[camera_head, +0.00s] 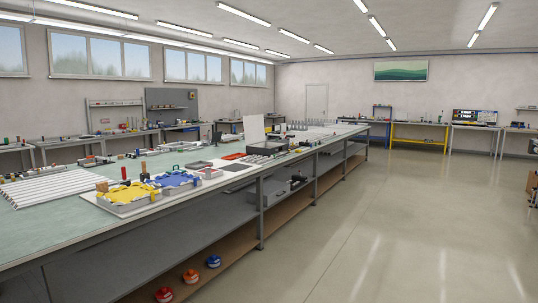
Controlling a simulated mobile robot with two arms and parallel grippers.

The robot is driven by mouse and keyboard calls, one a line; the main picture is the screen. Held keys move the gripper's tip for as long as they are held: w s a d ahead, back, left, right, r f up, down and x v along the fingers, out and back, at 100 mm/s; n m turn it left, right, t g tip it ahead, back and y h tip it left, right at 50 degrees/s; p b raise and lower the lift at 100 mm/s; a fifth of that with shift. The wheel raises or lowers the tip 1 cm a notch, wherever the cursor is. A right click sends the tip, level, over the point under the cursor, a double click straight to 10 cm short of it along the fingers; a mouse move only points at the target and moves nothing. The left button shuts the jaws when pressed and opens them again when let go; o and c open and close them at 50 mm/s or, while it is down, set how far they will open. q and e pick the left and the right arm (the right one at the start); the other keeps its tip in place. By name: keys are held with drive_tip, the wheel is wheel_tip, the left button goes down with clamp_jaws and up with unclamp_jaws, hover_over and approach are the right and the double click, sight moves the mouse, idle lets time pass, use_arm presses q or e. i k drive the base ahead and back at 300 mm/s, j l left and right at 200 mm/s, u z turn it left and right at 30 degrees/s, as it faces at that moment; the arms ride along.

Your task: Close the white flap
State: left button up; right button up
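A white flap (254,129) stands up nearly vertical on the long workbench, in the middle of the view. Below and just right of it is a low box (266,148) with a grey and dark top. The flap looks joined to this box along its lower edge, but the joint is too small to make out. Neither of my grippers is in view.
The long workbench (60,225) runs from the near left to the back. On it are a yellow piece (128,193), a blue piece (176,179), a red tray (234,156) and white strips (55,186). Open floor (400,220) lies to the right.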

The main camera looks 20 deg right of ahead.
sight(254, 126)
drive_tip(key=i+l+z, duration=0.6)
drive_tip(key=i+l, duration=0.2)
drive_tip(key=i+l+z, duration=0.25)
drive_tip(key=i, duration=0.2)
drive_tip(key=i+l+z, duration=0.1)
drive_tip(key=i+z, duration=0.2)
drive_tip(key=i, duration=0.2)
drive_tip(key=i+z, duration=0.3)
drive_tip(key=i, duration=2.5)
drive_tip(key=i+u, duration=0.2)
drive_tip(key=i, duration=0.2)
drive_tip(key=i+l+u, duration=0.2)
drive_tip(key=i, duration=0.15)
drive_tip(key=i+l+u, duration=0.2)
drive_tip(key=i, duration=0.15)
drive_tip(key=i+l+u, duration=0.15)
drive_tip(key=u, duration=0.25)
drive_tip(key=i+l+u, duration=0.3)
drive_tip(key=u, duration=0.15)
drive_tip(key=i+l+u, duration=0.25)
drive_tip(key=u, duration=0.15)
drive_tip(key=i+l+u, duration=0.15)
drive_tip(key=l+u, duration=0.3)
drive_tip(key=i+l+u, duration=0.1)
drive_tip(key=l+u, duration=0.3)
